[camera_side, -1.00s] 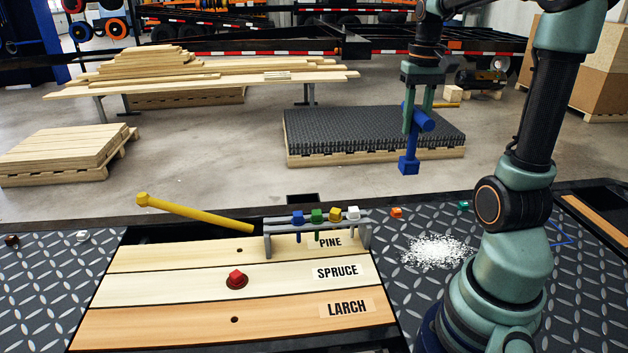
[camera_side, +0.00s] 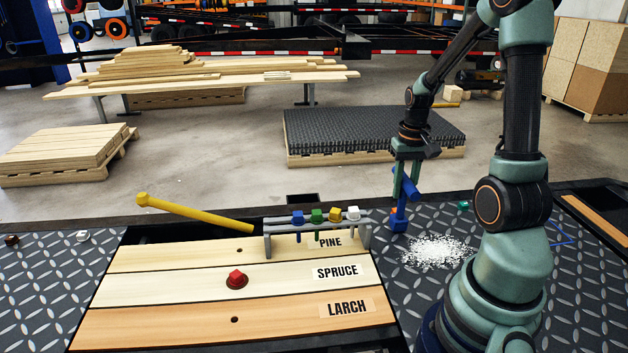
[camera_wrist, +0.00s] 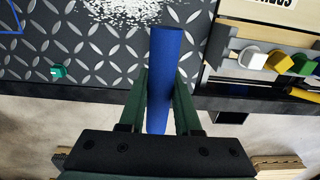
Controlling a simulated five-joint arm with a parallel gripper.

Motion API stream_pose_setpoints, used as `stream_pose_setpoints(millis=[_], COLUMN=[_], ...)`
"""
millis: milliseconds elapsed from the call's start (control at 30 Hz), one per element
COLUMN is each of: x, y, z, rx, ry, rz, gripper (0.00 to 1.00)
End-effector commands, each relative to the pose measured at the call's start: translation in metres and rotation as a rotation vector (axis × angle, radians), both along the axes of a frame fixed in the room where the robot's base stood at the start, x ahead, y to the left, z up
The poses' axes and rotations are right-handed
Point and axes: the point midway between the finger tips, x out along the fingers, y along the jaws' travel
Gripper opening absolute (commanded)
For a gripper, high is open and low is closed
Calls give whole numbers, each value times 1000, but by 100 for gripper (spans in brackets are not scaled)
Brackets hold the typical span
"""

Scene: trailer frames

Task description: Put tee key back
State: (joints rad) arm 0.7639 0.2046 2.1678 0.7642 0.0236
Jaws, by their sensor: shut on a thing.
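The blue tee key (camera_side: 398,222) hangs upright below my gripper (camera_side: 405,188), socket end down, over the patterned metal deck. I cannot tell whether its lower end touches the deck. My gripper is shut on its blue crossbar, which also shows between the fingers (camera_wrist: 159,105) in the wrist view (camera_wrist: 164,50). A blue outline (camera_side: 562,236) is drawn on the deck at the right, partly hidden by my arm. Its corner shows at the top left of the wrist view (camera_wrist: 14,32).
A pile of white shavings (camera_side: 436,251) lies just right of the key. A grey rack (camera_side: 267,246) holds blue, green, yellow and white-headed pieces to the left. A teal block (camera_side: 463,205) lies on the deck. A red-headed piece (camera_side: 236,278) sits in the spruce board.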

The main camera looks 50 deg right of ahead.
Motion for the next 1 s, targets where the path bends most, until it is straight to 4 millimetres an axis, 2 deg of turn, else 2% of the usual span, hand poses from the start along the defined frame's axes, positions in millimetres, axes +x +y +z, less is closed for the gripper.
stream_pose_setpoints(millis=[400,433,500,833,1000], x=[0,0,0,0,1], y=[0,0,0,0,-1], z=[-5,-5,-5,-4,13], rx=[-1,0,-1,-1,-4], ry=[-1,0,-1,-1,-4], rz=[0,0,0,0,0], gripper=[0,39,62,62,62])
